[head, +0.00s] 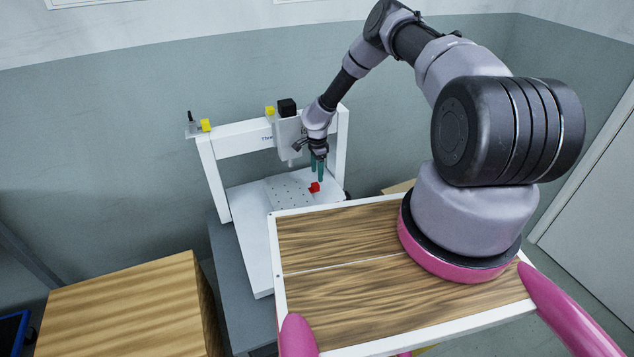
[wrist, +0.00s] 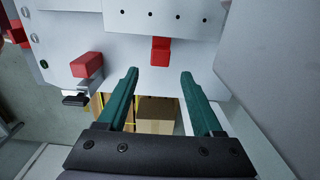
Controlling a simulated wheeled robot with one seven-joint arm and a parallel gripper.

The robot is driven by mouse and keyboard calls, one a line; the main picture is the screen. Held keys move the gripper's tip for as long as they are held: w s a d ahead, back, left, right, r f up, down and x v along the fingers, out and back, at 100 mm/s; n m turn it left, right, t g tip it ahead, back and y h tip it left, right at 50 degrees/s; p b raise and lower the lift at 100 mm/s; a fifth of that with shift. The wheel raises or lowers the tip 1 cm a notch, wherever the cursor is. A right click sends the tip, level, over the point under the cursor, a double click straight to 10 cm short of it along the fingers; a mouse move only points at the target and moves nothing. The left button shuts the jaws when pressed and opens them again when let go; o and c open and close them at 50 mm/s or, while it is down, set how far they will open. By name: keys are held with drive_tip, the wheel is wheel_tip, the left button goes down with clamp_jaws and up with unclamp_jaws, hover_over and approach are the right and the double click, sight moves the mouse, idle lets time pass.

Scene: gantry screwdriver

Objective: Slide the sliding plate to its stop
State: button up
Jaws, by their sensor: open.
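The sliding plate (head: 284,191) is a light grey plate with rows of small holes, lying on the white base under the gantry. In the wrist view its holed edge (wrist: 135,24) shows at the top. A red block (head: 314,187) sits at the plate's edge; it also shows in the wrist view (wrist: 160,51). My gripper (head: 317,177) is open, with teal fingers. In the wrist view the red block lies just ahead of and between the fingertips (wrist: 160,73), with gaps on both sides. Whether the fingertips overlap it in depth, I cannot tell.
The white gantry frame (head: 241,140) with its screwdriver unit (head: 287,135) stands close to my gripper. A second red block (wrist: 87,64) and a black part (wrist: 75,99) are at left in the wrist view. A cardboard box (wrist: 155,113) shows below the base. A wooden box (head: 125,305) stands front left.

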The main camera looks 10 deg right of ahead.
sight(317, 184)
wheel_tip(317, 184, down, 6)
drive_tip(key=shift+r, duration=0.1)
clamp_jaws()
idle(1.5)
